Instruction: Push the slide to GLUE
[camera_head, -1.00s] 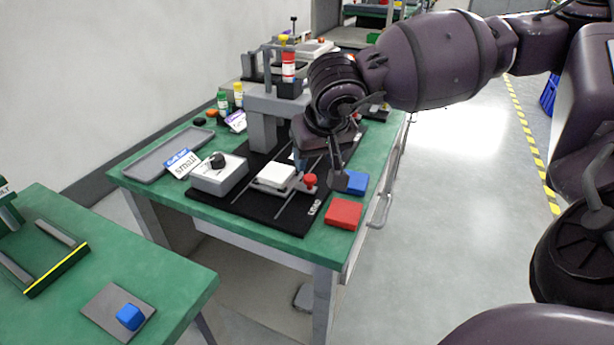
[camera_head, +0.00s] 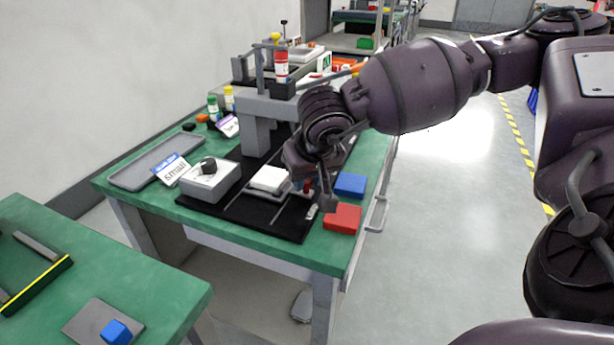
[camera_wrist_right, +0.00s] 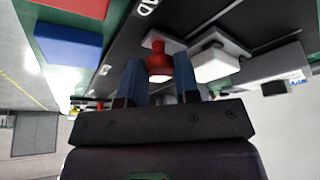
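The slide (camera_head: 270,179) is a white block on a grey carriage, on the black base plate (camera_head: 235,210) of the green bench; it also shows in the wrist view (camera_wrist_right: 214,64). Its red knob (camera_wrist_right: 158,62) faces the LOAD mark, at the plate's near end. My right gripper (camera_wrist_right: 158,84) is open, with one blue-grey finger on each side of the knob. Contact with the knob cannot be told. In the head view the right gripper (camera_head: 314,190) partly hides the knob and LOAD mark. The GLUE mark is not readable. My left gripper is not in view.
A blue block (camera_head: 350,184) and a red block (camera_head: 342,219) lie close to the right gripper. A grey box with a black dial (camera_head: 209,181) stands left of the slide. A grey post with an arm (camera_head: 262,125) rises behind the slide.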

